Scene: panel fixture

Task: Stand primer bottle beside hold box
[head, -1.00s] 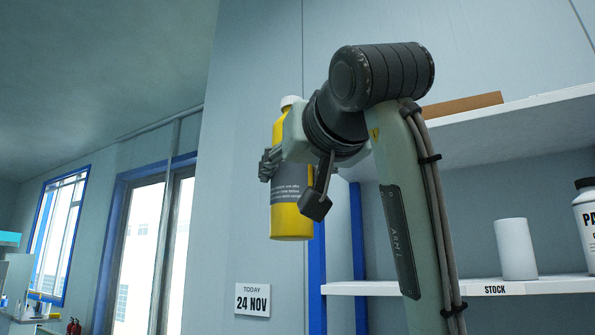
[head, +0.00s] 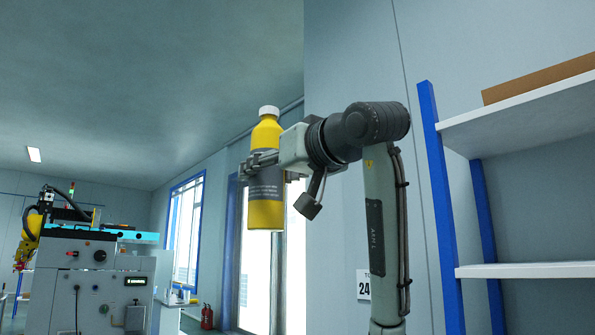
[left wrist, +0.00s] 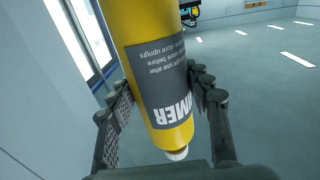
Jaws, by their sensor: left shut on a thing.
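The primer bottle (head: 266,213) is yellow with a grey label and a white cap. It is upright in the air, cap up, in the middle of the head view. My left gripper (head: 260,164) is shut around its upper body from the right side. In the left wrist view the bottle (left wrist: 150,45) shows upside down between the two fingers, with part of the word PRIMER readable. No hold box shows in either view. My right gripper is not in view.
A shelf unit with blue posts (head: 441,200) and white boards stands at the right, a brown box (head: 540,82) on its upper board. A grey machine (head: 85,280) stands at the far left. A red extinguisher (head: 207,316) is on the floor near the windows.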

